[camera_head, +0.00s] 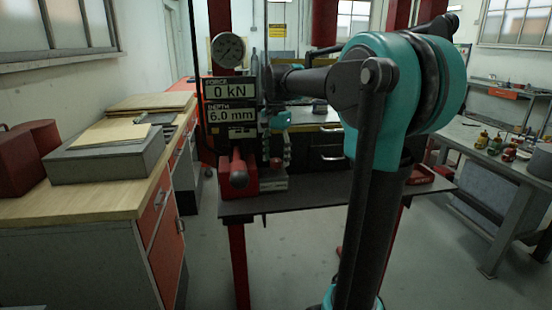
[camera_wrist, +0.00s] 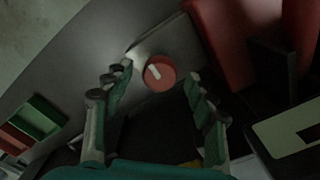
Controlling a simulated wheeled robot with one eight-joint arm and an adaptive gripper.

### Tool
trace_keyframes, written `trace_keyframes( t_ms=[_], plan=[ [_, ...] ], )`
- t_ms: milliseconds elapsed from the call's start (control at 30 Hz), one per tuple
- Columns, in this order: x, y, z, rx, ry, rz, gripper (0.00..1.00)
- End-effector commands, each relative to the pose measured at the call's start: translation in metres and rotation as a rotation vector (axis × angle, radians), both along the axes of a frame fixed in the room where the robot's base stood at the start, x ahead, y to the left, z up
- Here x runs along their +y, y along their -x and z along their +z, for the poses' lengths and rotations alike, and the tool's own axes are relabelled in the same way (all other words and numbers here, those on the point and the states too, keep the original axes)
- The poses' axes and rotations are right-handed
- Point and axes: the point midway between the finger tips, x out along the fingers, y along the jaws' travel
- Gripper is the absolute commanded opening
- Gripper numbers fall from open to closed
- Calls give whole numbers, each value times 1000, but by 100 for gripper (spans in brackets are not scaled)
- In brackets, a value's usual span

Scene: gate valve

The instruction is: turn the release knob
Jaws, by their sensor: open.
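The release knob (camera_wrist: 160,73) shows in the wrist view as a small round red knob with a white mark across its face. The mark is tilted. My gripper (camera_wrist: 160,76) is open, with one finger to each side of the knob in that view. I see no finger touching it, and the gap in depth is hard to judge. I cannot make out the knob in the head view.
A display (camera_head: 230,102) reads force 0 kN and depth 6.0 mm, under a round gauge (camera_head: 228,50). A red base with a dark-ended lever (camera_head: 238,176) stands on the dark press table (camera_head: 300,203). A wooden-topped workbench (camera_head: 80,205) is left, another bench (camera_head: 500,165) right.

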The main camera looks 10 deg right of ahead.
Motion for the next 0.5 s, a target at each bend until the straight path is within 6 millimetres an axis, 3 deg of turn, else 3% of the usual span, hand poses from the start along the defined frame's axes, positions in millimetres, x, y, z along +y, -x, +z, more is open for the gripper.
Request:
trace_keyframes(
  t_ms=[367,500],
  plan=[
    [0,0,-6,0,0,0,56],
    [0,0,-6,0,0,0,39]
  ],
)
